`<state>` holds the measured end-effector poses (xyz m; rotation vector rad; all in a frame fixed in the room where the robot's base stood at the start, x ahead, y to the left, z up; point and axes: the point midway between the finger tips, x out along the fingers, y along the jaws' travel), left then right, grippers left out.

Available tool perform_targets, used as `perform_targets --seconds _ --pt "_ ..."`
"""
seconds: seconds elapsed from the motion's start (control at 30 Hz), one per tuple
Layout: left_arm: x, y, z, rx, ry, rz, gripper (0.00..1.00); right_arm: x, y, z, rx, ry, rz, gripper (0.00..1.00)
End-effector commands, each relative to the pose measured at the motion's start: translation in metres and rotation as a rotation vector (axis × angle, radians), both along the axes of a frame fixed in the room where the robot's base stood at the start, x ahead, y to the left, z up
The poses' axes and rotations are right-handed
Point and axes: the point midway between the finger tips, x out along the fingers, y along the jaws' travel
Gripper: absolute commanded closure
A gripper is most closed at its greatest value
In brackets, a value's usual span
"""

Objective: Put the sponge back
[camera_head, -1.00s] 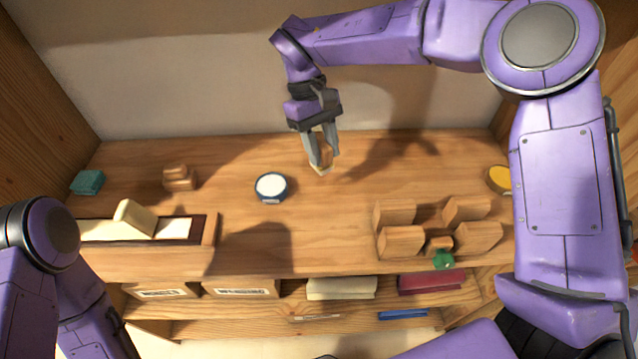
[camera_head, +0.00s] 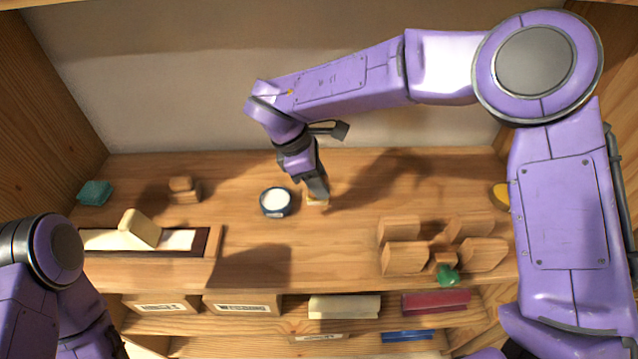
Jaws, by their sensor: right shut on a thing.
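My right gripper (camera_head: 318,193) reaches down to the bench top (camera_head: 345,240) near its middle, just right of a round dark-blue tin (camera_head: 276,202) with white contents. It is shut on a small yellow-tan block (camera_head: 317,202), perhaps the sponge. The fingers partly hide this block; it is low, at or very close to the wood, and I cannot tell whether it touches. A teal block (camera_head: 95,192) lies at the far left back. My left arm shows at the lower left, but its gripper is out of view.
Several wooden blocks (camera_head: 405,258) stand at the right, beside a small green thing (camera_head: 447,276). A yellow-topped tin (camera_head: 500,196) is partly hidden.

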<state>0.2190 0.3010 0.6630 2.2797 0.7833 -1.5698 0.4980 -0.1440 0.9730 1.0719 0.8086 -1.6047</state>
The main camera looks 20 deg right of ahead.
Motion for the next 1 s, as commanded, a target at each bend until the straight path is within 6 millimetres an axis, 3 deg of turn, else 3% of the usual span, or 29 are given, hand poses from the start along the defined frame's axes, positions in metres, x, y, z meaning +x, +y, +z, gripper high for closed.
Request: perform_targets --seconds 0.17,0.37,0.77,0.8,0.83,1.0 --pt "0.000 0.000 0.009 0.000 0.000 0.000 0.56 0.014 -0.006 -0.017 0.000 0.001 -0.003 0.93" --pt "0.000 0.000 0.012 0.000 0.000 0.000 0.56 0.015 -0.006 -0.049 0.000 0.000 0.000 0.93" --pt "0.000 0.000 0.005 0.000 0.000 0.000 0.56 0.015 -0.006 -0.055 0.000 -0.002 -0.001 0.93" --pt "0.000 0.000 0.007 0.000 0.000 0.000 0.56 0.015 -0.006 -0.053 0.000 -0.002 -0.001 0.51" --pt "0.000 0.000 0.007 0.000 0.000 0.000 0.56 0.015 -0.006 -0.053 0.000 -0.002 -0.001 0.41" --pt "0.000 0.000 0.007 0.000 0.000 0.000 0.56 0.015 -0.006 -0.053 0.000 -0.002 -0.001 0.39"
